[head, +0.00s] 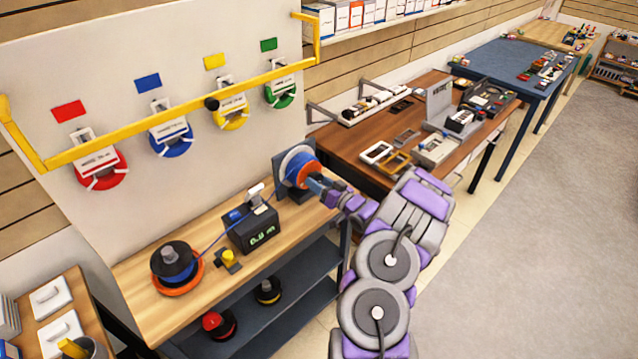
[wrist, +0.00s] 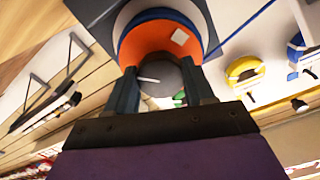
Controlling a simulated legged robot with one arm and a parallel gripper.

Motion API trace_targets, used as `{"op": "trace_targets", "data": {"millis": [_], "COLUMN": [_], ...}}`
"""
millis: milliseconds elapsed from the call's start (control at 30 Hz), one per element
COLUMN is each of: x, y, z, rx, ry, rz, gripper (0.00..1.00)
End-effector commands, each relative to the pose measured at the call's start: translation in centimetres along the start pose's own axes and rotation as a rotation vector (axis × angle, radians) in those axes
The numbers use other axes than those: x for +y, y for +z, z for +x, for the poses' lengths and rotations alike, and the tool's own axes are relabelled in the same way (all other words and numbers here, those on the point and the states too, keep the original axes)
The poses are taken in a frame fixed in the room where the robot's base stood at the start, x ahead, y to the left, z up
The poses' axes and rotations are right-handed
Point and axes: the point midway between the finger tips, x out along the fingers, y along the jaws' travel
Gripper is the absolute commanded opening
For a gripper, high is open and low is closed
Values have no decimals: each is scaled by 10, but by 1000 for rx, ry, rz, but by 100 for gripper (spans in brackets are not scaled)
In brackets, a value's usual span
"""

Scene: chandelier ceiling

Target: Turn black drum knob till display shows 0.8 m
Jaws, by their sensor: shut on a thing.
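The black drum knob (wrist: 165,76) is a dark round knob with a pale mark, in front of an orange and blue drum (wrist: 150,40) in the wrist view. My gripper (wrist: 160,73) has its two fingers on either side of the knob, shut on it. In the head view the drum (head: 301,172) stands at the bench's right end, and my gripper (head: 318,187) reaches it from the right, covering the knob. The black meter box has a green display (head: 262,234) that seems to read 0.4 m; the last digit is hard to make out.
A blue line (head: 222,233) runs from the left spool (head: 176,265) through the meter to the drum. A yellow clamp (head: 229,261) stands before the meter. A yellow rail (head: 180,97) crosses the panel above. A brown table (head: 345,138) stands behind; grey floor (head: 540,240) is free at right.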

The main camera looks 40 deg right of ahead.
Motion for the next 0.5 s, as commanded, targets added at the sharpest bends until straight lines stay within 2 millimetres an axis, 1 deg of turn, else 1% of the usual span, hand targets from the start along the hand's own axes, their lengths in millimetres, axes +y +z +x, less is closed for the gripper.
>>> {"op": "trace_targets", "data": {"millis": [500], "x": [1], "y": [-1], "z": [0], "rx": [3], "ry": [-1], "rz": [-57], "gripper": [23]}}
